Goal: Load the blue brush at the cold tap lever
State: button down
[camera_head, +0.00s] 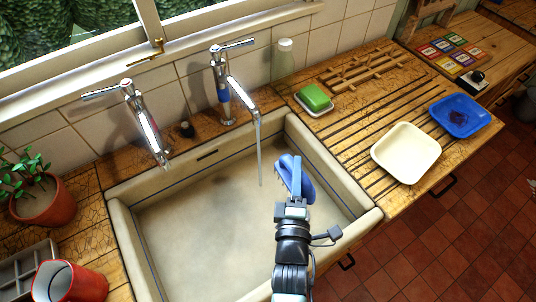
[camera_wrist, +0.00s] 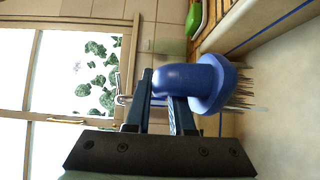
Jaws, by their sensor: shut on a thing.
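My gripper (camera_head: 295,190) is over the right part of the sink, shut on the blue brush (camera_head: 302,180). In the wrist view the blue brush (camera_wrist: 190,80) sits at the fingers (camera_wrist: 160,100), its bristles pointing right. The cold tap (camera_head: 222,90), with a blue band, stands at the back of the sink. Its lever (camera_head: 236,45) points right. Water (camera_head: 259,150) runs from its spout into the sink, left of and behind the brush. The brush looks apart from the stream.
The hot tap (camera_head: 137,115), with a red mark, stands to the left. The sink (camera_head: 200,220) is otherwise open. A green soap (camera_head: 315,96), a cream dish (camera_head: 405,152) and a blue tray (camera_head: 460,115) are on the right drainboard. A plant pot (camera_head: 45,205) and red mug (camera_head: 70,282) are left.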

aim_at(307, 178)
jog(key=s+d+r+p, duration=0.1)
jog(key=d+r+p, duration=0.1)
jog(key=shift+s+r+p, duration=0.35)
jog(key=shift+s+r, duration=0.05)
jog(key=shift+s+d+r+p, duration=0.45)
jog(key=shift+d+p, duration=0.1)
jog(key=shift+d, duration=0.1)
dwell(0.5)
